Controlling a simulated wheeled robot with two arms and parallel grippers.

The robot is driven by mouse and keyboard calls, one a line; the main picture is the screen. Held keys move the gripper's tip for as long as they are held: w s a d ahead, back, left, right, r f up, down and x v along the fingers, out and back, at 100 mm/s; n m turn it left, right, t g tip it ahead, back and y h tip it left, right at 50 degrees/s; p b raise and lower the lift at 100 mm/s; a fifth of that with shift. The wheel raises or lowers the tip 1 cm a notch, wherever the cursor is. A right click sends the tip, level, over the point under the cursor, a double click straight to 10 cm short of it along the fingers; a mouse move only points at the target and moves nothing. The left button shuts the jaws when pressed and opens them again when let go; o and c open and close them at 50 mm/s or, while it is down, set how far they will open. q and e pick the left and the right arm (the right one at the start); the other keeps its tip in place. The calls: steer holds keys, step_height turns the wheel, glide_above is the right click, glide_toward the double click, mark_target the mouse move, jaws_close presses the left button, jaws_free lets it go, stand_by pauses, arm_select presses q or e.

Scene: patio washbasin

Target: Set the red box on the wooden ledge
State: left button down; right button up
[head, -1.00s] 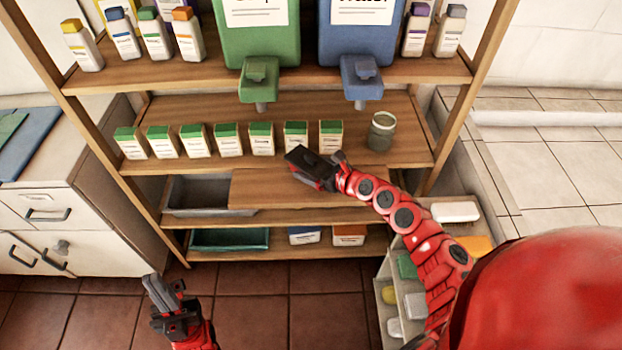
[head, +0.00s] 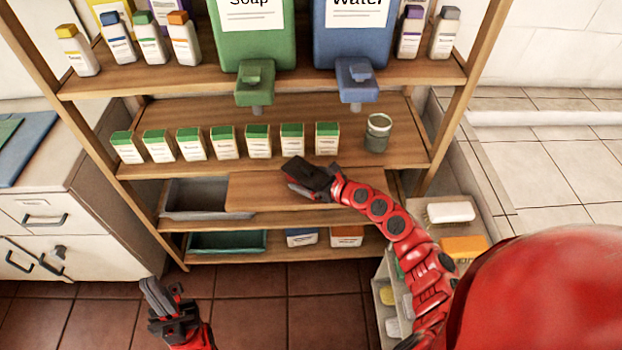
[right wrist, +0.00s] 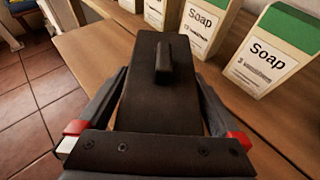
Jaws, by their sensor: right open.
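A box with an orange-red front (head: 347,236), the only reddish box I see, sits on the bottom shelf, right of a blue-fronted box (head: 301,237). A wooden ledge (head: 255,195) juts out below the row of soap boxes and looks bare where it shows. My right gripper (head: 303,178) is open over the ledge's back part, in front of the soap boxes, apart from the red box. In the right wrist view, its dark body fills the middle and no held object shows. My left gripper (head: 163,300) hangs low over the floor at the left; its jaws are unclear.
Several green-topped soap boxes (head: 191,145) and a green jar (head: 378,133) stand on the middle shelf. Green (head: 255,35) and blue (head: 352,35) dispensers overhang from above. A grey tray (head: 195,199) and a teal tray (head: 228,242) sit lower left. Open tiled floor lies in front.

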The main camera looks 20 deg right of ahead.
steer(key=b+v, duration=0.1)
steer(key=v, duration=0.5)
steer(key=shift+s+d+b, duration=0.2)
steer(key=shift+d+b, duration=0.1)
steer(key=shift+b, duration=0.05)
steer(key=shift+v, duration=2.75)
steer(key=shift+a+r, duration=0.1)
steer(key=shift+a, duration=0.05)
